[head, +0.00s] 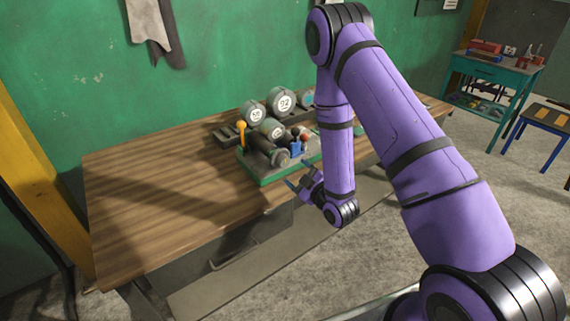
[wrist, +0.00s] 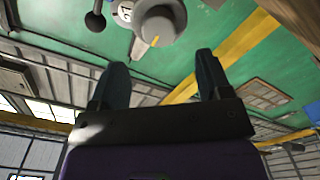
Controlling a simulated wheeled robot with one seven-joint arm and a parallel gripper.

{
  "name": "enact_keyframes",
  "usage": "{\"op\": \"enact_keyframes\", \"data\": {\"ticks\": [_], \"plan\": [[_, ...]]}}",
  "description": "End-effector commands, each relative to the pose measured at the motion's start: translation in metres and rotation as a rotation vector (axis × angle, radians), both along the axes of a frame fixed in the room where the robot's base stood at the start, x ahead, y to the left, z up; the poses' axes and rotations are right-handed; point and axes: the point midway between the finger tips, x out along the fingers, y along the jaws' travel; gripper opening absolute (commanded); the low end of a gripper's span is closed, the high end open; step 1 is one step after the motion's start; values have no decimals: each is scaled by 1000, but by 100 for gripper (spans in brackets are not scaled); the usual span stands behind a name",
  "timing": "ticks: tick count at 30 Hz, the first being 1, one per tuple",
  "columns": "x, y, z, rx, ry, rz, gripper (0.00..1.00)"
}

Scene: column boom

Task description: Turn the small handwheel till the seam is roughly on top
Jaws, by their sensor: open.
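A device on a green base (head: 266,180) sits near the front edge of the wooden bench. At its front, a small grey round knob (head: 280,157), apparently the small handwheel, faces my gripper. In the wrist view the grey knob (wrist: 160,18) is at the top, partly cut off, with a short yellow mark on its lower part in the picture; this may be the seam. My gripper (head: 299,184) is just in front of the device at the bench edge, apart from the knob. In the wrist view my gripper (wrist: 160,60) is open and empty, its fingers below the knob.
Beside the knob stand a yellow-topped lever (head: 241,128), a blue part (head: 296,148) and dark and reddish ball handles. Larger numbered grey discs (head: 285,102) stand behind. The left of the bench (head: 150,200) is clear. A teal cart (head: 490,72) stands far right.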

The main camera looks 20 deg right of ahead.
Motion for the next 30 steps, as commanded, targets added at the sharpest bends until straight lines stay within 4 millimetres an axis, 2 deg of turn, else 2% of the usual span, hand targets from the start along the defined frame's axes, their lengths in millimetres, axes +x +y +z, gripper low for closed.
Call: {"op": "enact_keyframes", "data": {"ticks": [6,12,17,25,30], "plan": [[38,12,1,-1,-3,1,71],[60,19,0,0,-1,1,71],[67,22,0,0,0,0,71],[67,22,0,0,1,-1,71],[67,22,0,0,1,0,32]]}}
